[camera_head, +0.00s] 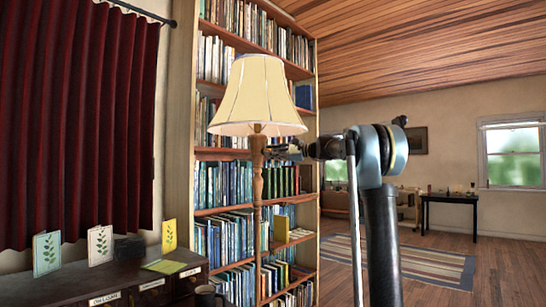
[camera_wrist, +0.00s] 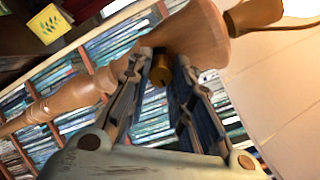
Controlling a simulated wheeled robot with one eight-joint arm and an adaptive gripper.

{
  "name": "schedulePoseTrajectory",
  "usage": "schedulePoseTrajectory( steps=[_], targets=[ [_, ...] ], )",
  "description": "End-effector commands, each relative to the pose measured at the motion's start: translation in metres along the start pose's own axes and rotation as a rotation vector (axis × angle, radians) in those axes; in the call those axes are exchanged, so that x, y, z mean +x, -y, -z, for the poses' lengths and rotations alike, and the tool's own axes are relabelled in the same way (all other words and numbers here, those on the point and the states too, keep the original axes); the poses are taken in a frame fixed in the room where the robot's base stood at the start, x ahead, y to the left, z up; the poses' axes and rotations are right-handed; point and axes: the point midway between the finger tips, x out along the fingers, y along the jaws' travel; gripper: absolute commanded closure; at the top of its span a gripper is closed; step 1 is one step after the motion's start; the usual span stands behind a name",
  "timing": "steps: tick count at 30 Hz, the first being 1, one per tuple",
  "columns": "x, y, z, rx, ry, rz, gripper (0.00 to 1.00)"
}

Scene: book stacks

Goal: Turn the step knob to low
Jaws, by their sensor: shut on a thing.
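A floor lamp with a cream shade (camera_head: 258,97) and a turned wooden post (camera_head: 257,178) stands in front of the bookcase. In the wrist view the post (camera_wrist: 75,97) runs diagonally across the picture. The step knob (camera_wrist: 161,73) is a small brass-coloured cylinder on the thick part of the post, below the shade. My gripper (camera_wrist: 166,62) is shut on the knob, with one finger on each side of it. In the head view my gripper (camera_head: 276,150) reaches the post from the right. The knob is too small to make out there, and its setting cannot be read.
A tall bookcase (camera_head: 213,152) full of books stands close behind the lamp. Open wooden floor and a striped rug (camera_head: 410,262) lie to the right.

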Motion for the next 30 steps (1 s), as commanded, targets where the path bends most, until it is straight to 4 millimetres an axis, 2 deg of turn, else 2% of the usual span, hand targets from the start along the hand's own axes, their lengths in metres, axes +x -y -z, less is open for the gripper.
schedulePoseTrajectory(
  steps=[8, 9, 11, 23, 26, 30],
  targets=[
    [0.000, -0.001, 0.000, -0.003, 0.000, -0.003, 1.00],
    [0.000, -0.001, 0.000, -0.003, 0.000, -0.003, 0.71],
    [0.000, -0.001, 0.000, -0.003, 0.000, -0.002, 0.59],
    [-0.004, 0.000, 0.000, -0.002, -0.001, 0.000, 0.59],
    [-0.014, 0.000, 0.000, -0.002, -0.001, 0.000, 0.59],
    [-0.038, 0.000, 0.001, -0.002, -0.002, 0.000, 0.59]
  ],
)
